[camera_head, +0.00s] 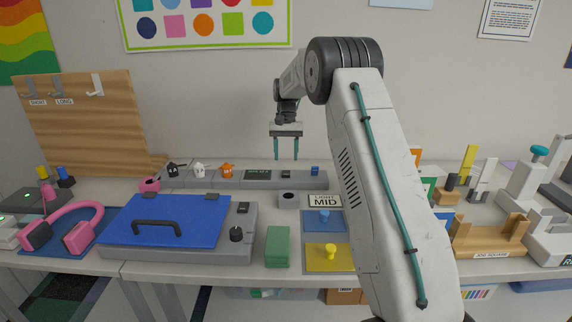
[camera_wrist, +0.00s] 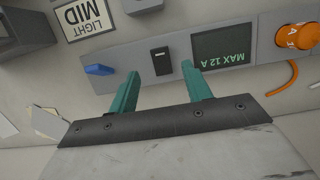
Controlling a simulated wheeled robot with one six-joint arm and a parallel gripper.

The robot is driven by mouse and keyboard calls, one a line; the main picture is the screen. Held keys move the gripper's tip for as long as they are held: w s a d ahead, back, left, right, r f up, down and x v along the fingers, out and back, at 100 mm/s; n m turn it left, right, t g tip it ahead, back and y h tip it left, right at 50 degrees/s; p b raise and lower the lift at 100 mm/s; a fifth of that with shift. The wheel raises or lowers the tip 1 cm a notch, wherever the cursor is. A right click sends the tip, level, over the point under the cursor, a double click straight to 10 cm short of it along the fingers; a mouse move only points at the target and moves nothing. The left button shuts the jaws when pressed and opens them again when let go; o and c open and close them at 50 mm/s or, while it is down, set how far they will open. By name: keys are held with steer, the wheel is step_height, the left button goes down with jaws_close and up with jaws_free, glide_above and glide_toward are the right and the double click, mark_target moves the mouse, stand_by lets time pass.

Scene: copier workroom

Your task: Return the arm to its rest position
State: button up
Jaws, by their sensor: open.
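My gripper (camera_head: 286,150) hangs from my raised, folded arm above the back of the table, with its two teal fingers pointing down. The fingers are apart with nothing between them. In the wrist view my gripper (camera_wrist: 163,88) shows its teal fingers spread over a grey power strip (camera_wrist: 220,22). The strip carries a black switch, a blue piece and a dark "MAX 12 A" panel. In the head view the grey power strip (camera_head: 311,179) lies along the back of the table, below the fingertips and apart from them.
A blue-lidded machine (camera_head: 180,222) with a black handle stands front left, beside pink headphones (camera_head: 78,232). A green block (camera_head: 278,246) and blue and yellow pads (camera_head: 345,258) lie in front. A wooden hook board (camera_head: 90,120) stands at the back left. Wooden holders (camera_head: 488,236) stand right of my arm.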

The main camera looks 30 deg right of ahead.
steer(key=shift+v, duration=1.25)
steer(key=shift+d+f, duration=0.1)
steer(key=shift+f, duration=0.1)
steer(key=shift+n+g, duration=0.3)
steer(key=shift+g, duration=0.1)
steer(key=s+f, duration=0.1)
steer(key=s+a+f, duration=0.1)
steer(key=s, duration=0.1)
steer(key=shift+f, duration=0.2)
steer(key=s+a+r+n, duration=0.1)
steer(key=s+a+r, duration=0.35)
steer(key=s, duration=0.35)
steer(key=s+a+r+n+t+h, duration=0.1)
steer(key=s+a+r, duration=0.2)
steer(key=s+a, duration=0.35)
steer(key=s+a+r+n, duration=0.1)
steer(key=s+a+r, duration=0.2)
steer(key=s, duration=0.6)
steer(key=s+a+n+t, duration=0.1)
steer(key=s+a, duration=0.3)
steer(key=s, duration=0.6)
steer(key=s+a+r+n+t, duration=0.1)
steer(key=s+a, duration=0.3)
steer(key=s, duration=0.6)
steer(key=shift+r+n+t+h, duration=0.3)
steer(key=shift+n+t, duration=0.3)
steer(key=shift+t, duration=0.2)
